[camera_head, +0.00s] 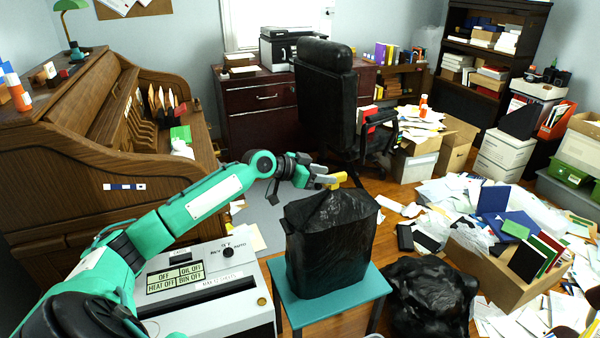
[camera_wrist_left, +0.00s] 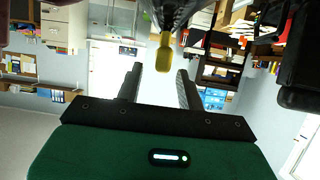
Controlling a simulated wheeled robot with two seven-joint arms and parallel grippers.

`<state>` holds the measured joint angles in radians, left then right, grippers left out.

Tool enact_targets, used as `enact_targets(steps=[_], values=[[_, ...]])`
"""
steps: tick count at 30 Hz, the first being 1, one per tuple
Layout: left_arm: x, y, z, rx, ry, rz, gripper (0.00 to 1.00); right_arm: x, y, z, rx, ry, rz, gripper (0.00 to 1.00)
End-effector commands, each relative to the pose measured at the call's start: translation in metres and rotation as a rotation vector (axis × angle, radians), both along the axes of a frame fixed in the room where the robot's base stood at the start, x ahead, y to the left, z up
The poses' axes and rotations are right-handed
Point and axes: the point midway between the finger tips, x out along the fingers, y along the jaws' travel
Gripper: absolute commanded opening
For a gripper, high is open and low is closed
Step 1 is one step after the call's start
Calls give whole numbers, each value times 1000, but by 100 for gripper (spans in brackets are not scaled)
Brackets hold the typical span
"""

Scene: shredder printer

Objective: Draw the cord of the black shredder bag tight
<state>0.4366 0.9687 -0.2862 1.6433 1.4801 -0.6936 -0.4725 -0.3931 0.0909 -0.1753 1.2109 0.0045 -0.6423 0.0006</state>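The black shredder bag (camera_head: 330,240) stands upright on a small teal stool, its gathered top narrowing upward. A yellow tab (camera_head: 335,181), which looks like the cord's end, sticks out at the bag's top; the cord itself is too small to tell. My left gripper (camera_head: 322,176) reaches in from the left at the bag's top, close to the tab. In the left wrist view, its two dark fingers (camera_wrist_left: 159,78) are apart, with the yellow tab (camera_wrist_left: 165,58) in line with the gap near the fingertips and no finger visibly closed on it. My right gripper is not in view.
The teal stool (camera_head: 325,306) carries the bag. A grey shredder (camera_head: 205,295) with a labelled panel stands left of it, under my left arm. Another black bag (camera_head: 432,298) lies on the floor at right. Papers and boxes (camera_head: 490,268) clutter the right; an office chair (camera_head: 327,95) stands behind.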

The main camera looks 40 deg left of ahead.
Motion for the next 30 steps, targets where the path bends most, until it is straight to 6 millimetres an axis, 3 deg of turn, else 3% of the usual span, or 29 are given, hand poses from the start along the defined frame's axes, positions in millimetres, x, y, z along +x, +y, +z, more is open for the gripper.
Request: enact_targets(steps=[6,12,21,30], values=[[-36,20,13,5,3,-1,38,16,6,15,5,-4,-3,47],[-58,34,25,3,4,0,38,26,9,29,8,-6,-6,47],[-74,43,34,1,2,0,38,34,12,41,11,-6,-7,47],[-77,45,37,0,1,-1,38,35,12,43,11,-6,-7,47]])
